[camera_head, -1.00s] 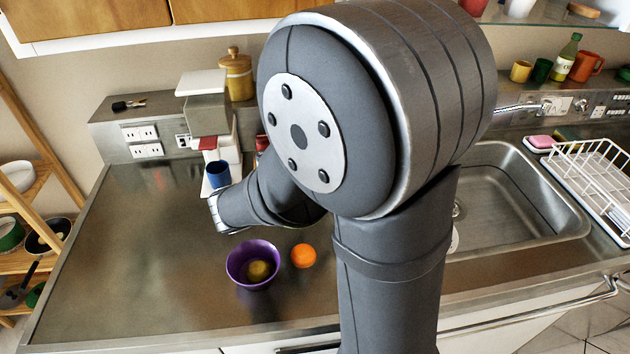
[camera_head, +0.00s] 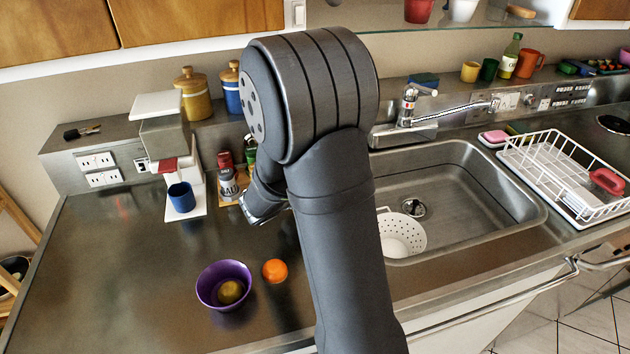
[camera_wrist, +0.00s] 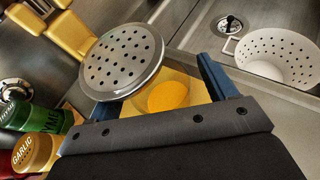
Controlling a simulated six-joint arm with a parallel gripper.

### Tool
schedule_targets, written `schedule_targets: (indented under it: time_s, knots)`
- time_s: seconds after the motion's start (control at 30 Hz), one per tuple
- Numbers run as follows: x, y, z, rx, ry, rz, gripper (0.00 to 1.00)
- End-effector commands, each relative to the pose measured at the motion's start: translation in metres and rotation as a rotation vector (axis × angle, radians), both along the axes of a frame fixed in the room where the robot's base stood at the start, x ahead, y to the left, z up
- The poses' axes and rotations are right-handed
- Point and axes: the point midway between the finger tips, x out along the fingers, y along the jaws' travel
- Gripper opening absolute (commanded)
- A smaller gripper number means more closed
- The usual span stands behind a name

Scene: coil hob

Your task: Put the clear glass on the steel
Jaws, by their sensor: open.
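My gripper (camera_wrist: 160,88) shows its two blue fingers spread open in the wrist view. A round steel lid with holes (camera_wrist: 122,62) is near and partly between the fingers. Beyond it, between the fingers, is a yellow-orange shape (camera_wrist: 168,97); I cannot tell whether this is the clear glass or something seen through it. No clear glass shows plainly in the head view, where my arm hides part of the jar group. The steel worktop (camera_head: 120,260) is broad and mostly bare at the left.
Green and yellow-labelled spice jars (camera_wrist: 42,117) stand left of my gripper. A blue cup (camera_head: 181,197) is on a white stand. A purple bowl (camera_head: 224,285) and an orange (camera_head: 274,271) are on the worktop. The sink (camera_head: 470,200) holds a white colander (camera_head: 402,235).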

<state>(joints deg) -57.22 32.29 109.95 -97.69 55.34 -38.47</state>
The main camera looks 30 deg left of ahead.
Motion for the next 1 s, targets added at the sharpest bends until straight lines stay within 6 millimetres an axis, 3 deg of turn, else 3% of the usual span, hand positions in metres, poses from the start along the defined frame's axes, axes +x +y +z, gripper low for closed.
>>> schedule_targets:
  time_s: [0.2, 0.47, 0.73, 1.0]
  knots:
    - [0.0133, -0.0018, -0.0056, 0.000, 0.000, -0.001, 0.77]
    - [0.0140, -0.0015, -0.0060, 0.001, 0.000, 0.000, 0.77]
    - [0.0138, -0.0015, -0.0059, 0.000, 0.000, 0.000, 0.28]
    - [0.0139, -0.0013, -0.0016, 0.001, -0.001, 0.000, 0.26]
